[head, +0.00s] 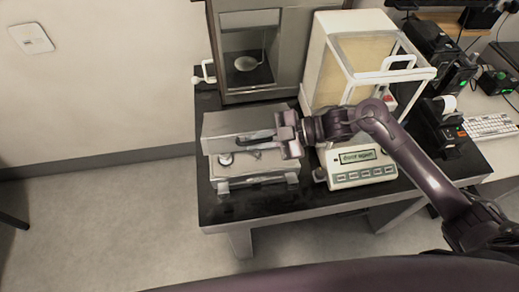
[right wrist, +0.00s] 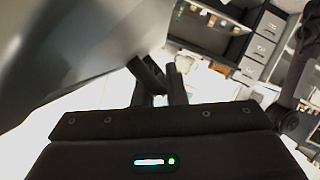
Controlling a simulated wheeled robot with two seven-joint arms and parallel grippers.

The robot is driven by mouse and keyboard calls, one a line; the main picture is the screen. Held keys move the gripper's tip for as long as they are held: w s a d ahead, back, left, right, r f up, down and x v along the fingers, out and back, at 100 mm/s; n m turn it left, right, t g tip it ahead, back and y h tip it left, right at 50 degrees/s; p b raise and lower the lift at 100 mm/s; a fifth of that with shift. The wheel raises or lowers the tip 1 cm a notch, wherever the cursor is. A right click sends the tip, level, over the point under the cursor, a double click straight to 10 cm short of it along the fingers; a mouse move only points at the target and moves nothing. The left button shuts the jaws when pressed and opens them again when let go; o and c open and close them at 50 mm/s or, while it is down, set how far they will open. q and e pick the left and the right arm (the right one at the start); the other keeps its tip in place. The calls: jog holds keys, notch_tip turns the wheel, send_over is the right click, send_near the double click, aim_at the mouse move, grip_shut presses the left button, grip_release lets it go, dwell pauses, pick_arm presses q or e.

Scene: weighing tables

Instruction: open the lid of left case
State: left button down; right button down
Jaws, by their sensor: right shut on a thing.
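The left case (head: 258,184) is a silver metal box on the black table, left of the white balance. Its lid (head: 228,124) appears raised at the back, and the lower part shows a bright inside with a small round silver piece (head: 226,159). My right gripper (head: 262,140) reaches in from the right over the case, its fingers pointing left at the lid's lower edge. In the right wrist view its dark fingers (right wrist: 158,82) are close together beside a large blurred grey surface, probably the lid. The exact contact is hidden. My left gripper does not show.
A white balance (head: 362,168) with a glass chamber stands right of the case, under my right arm. A grey cabinet (head: 285,88) with a dish inside stands behind. Black devices and a keyboard (head: 490,126) are at the right. Floor is clear at left.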

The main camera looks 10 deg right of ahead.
jog(key=shift+w+r, duration=0.9)
jog(key=shift+r, duration=0.1)
jog(key=c, duration=1.8)
grip_release()
jog(key=shift+o, duration=0.2)
jog(key=shift+r, duration=0.1)
notch_tip(320, 180, up, 20)
jog(key=b, duration=0.4)
